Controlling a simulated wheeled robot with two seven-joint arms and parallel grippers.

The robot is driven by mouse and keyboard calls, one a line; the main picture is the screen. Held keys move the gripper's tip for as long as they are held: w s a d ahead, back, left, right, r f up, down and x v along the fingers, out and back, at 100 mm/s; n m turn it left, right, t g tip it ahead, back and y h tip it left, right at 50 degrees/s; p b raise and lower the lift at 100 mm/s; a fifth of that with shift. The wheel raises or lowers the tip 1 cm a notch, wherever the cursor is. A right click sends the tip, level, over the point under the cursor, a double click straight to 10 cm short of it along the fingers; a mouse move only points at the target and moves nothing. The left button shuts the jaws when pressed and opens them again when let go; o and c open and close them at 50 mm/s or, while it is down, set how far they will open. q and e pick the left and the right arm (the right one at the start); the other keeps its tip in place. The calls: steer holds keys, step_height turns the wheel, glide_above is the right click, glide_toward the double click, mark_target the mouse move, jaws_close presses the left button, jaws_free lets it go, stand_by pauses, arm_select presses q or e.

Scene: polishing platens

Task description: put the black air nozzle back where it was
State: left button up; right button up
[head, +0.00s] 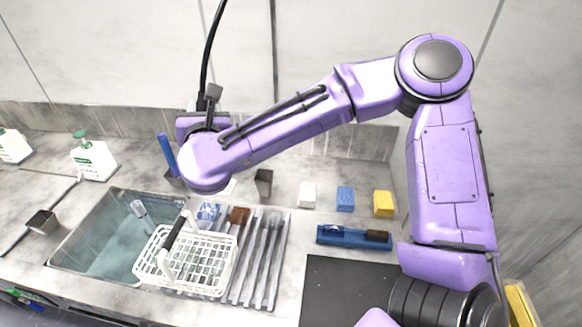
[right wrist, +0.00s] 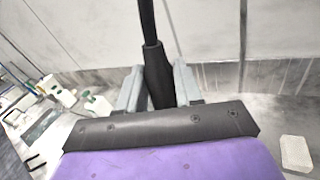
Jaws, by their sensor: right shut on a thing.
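The black air nozzle (right wrist: 157,76) stands between the two grey fingers of my right gripper (right wrist: 158,88) in the right wrist view, with its thin end running up out of the picture. In the head view my right gripper (head: 207,103) is at the back wall, above the counter behind the sink. The nozzle (head: 213,92) shows there as a small dark piece, with a black hose (head: 206,57) rising from it. The gripper is shut on the nozzle. My arm partly hides the gripper. No holder for the nozzle can be made out. My left gripper is out of view.
A sink (head: 115,235) with a white wire basket (head: 190,262) at its right edge lies below. A grooved drainboard (head: 262,262), blue and yellow sponges (head: 383,204), a blue tray (head: 353,237) and a dark mat (head: 340,290) lie to the right. Pump bottles (head: 95,160) stand left.

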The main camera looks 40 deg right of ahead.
steer(key=shift+n+h, duration=0.4)
steer(key=shift+n, duration=0.3)
steer(key=d+f, duration=0.3)
steer(key=d, duration=0.1)
steer(key=w+d+f+b, duration=0.1)
steer(key=d+f, duration=0.2)
steer(key=d, duration=0.2)
steer(key=d+f+b, duration=0.1)
steer(key=d+f, duration=0.2)
steer(key=d, duration=0.2)
steer(key=shift+w+d+f, duration=0.1)
steer(key=shift+w+d, duration=0.05)
steer(key=shift+w, duration=0.15)
step_height(320, 180, down, 10)
steer(key=shift+r+p, duration=0.15)
steer(key=shift+p, duration=0.95)
